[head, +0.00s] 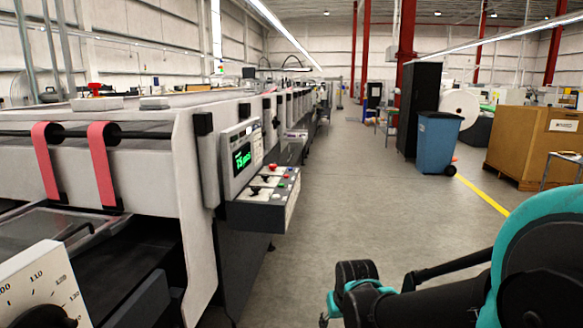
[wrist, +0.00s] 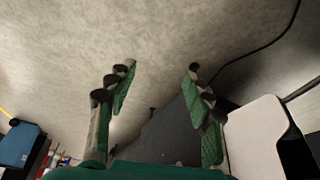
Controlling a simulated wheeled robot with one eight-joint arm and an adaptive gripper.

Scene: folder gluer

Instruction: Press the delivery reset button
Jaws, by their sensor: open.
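A control panel (head: 262,212) juts from the side of the long grey machine in the head view. Its sloped top carries a red button (head: 272,167) and several other small knobs and buttons. Their labels are too small to read, so I cannot tell which one is the delivery reset button. In the head view my arm is at the lower right, clear of the panel.
The long machine (head: 190,150) fills the left side, with two red belts (head: 102,165) and a dial plate (head: 42,292) nearby. The aisle floor (head: 350,190) is clear.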

